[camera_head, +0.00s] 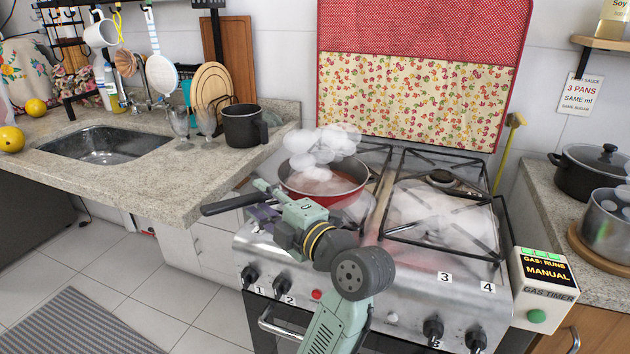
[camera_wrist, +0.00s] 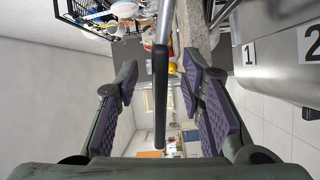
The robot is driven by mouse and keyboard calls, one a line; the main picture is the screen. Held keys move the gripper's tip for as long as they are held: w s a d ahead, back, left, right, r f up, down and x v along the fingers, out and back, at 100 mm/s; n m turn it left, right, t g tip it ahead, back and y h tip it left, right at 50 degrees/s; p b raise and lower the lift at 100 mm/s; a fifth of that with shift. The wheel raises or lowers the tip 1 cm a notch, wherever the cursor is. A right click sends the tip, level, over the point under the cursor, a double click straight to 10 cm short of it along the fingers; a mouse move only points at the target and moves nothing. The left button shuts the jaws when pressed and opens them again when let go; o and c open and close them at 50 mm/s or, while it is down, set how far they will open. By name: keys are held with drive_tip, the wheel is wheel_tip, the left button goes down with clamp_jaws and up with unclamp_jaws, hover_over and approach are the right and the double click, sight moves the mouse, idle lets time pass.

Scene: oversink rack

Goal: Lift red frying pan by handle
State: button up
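The red frying pan (camera_head: 343,199) sits on the front left burner of the stove, with white steam over its reddish contents. Its black handle (camera_head: 222,206) sticks out to the left, past the stove edge. My gripper (camera_head: 262,202) is at the handle, near the pan, and hides part of it. In the wrist view the handle (camera_wrist: 160,105) runs between the two purple-padded fingers of my gripper (camera_wrist: 158,82). The fingers are open, with a visible gap on each side of the handle.
The stone counter (camera_head: 190,190) with a sink is left of the stove. A dark pot (camera_head: 243,126) and glasses stand on it. A gas timer box (camera_head: 542,288) stands at the stove's right. Free space lies below the handle.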

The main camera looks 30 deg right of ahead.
drive_tip(key=shift+x, duration=1)
clamp_jaws()
drive_tip(key=shift+r, duration=0.1)
